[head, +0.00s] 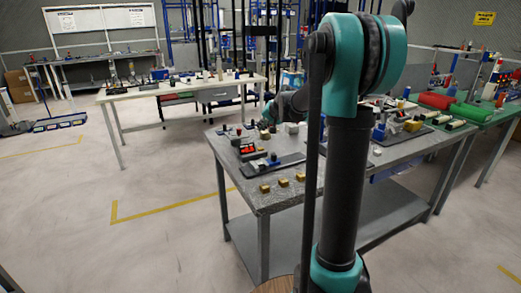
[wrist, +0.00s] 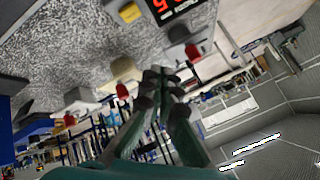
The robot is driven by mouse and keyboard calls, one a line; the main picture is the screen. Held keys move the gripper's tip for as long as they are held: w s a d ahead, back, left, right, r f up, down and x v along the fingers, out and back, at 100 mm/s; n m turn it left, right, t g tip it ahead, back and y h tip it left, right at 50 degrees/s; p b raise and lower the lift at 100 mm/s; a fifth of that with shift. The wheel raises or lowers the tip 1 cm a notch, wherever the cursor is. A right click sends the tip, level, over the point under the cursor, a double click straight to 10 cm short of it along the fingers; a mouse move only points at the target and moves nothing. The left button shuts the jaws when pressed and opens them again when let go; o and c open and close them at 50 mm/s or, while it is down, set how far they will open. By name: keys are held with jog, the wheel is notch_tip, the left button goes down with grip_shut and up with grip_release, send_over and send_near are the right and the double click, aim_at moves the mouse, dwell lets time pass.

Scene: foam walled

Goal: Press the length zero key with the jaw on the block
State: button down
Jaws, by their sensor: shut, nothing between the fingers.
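A dark unit with a lit red display (head: 247,149) stands near the left end of the grey table (head: 225,143). The display also shows at the top of the wrist view (wrist: 172,8), cut off by the frame edge. I cannot make out a length zero key. A small yellow block (wrist: 129,12) lies beside the display in the wrist view. My gripper (wrist: 160,78) is shut and empty, its fingertips together near a tan block (wrist: 123,71); I cannot tell whether they touch. In the head view my gripper is small and hard to separate from the things around it.
Small brass-coloured blocks (head: 283,183) lie along the table's front edge. In the wrist view a red-topped dark piece (wrist: 192,52) stands near the display. A white table (head: 118,95) stands behind, and a green bench (head: 478,113) at right.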

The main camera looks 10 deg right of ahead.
aim_at(262, 149)
jog(key=shift+f, duration=3.5)
jog(key=shift+f, duration=0.1)
jog(key=shift+f, duration=0.3)
jog(key=shift+f, duration=0.45)
jog(key=shift+r, duration=0.85)
jog(key=shift+r, duration=2.55)
